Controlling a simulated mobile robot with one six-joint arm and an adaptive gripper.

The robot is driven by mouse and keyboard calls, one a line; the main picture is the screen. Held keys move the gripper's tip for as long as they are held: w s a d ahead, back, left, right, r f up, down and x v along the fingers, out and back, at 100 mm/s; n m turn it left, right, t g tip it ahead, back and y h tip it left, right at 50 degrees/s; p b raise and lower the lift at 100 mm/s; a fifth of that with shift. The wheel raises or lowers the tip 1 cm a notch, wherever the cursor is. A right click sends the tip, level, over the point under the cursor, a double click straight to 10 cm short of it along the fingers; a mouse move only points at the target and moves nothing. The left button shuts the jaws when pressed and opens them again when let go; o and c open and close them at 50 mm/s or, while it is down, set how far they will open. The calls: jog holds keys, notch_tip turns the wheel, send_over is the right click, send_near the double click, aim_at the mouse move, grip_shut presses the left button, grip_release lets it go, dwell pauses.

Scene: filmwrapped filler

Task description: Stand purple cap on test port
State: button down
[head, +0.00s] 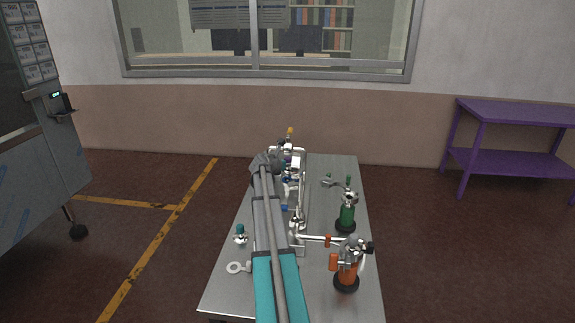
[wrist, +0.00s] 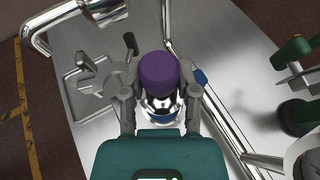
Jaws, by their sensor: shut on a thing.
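The purple cap (wrist: 158,72) is between the fingers of my gripper (wrist: 159,88) in the wrist view, with its round top facing the camera. My gripper is shut on it. A shiny chrome part (wrist: 160,110) shows just below the cap; I cannot tell whether the cap touches it or whether it is the test port. In the head view my arm reaches to the far part of the steel table (head: 335,170), and its end is among chrome fittings, where the cap is too small to make out surely.
A chrome pipe (head: 303,185) runs along the table beside my arm. A green fitting (head: 347,215) and an orange fitting (head: 346,277) stand on the right. A small teal-topped fitting (head: 240,236) and a ring-ended part (head: 237,267) are at left. The right rear tabletop has some bare room.

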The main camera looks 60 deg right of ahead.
aim_at(287, 171)
jog(key=shift+f+b, duration=0.9)
jog(key=shift+f, duration=0.15)
jog(key=shift+f+b, duration=0.4)
dwell(0.5)
jog(key=shift+f+b, duration=0.3)
jog(key=shift+f+b, duration=0.7)
dwell(1.4)
jog(key=shift+c, duration=1.4)
grip_release()
jog(key=shift+r, duration=0.15)
notch_tip(287, 171, up, 7)
jog(key=p, duration=0.7)
jog(key=shift+r, duration=0.1)
jog(key=w+a+f+b, duration=0.3)
jog(key=a+f, duration=0.1)
jog(key=a, duration=0.6)
jog(key=w+a+f+b, duration=0.3)
jog(key=a+f+b, duration=0.1)
jog(key=a, duration=0.6)
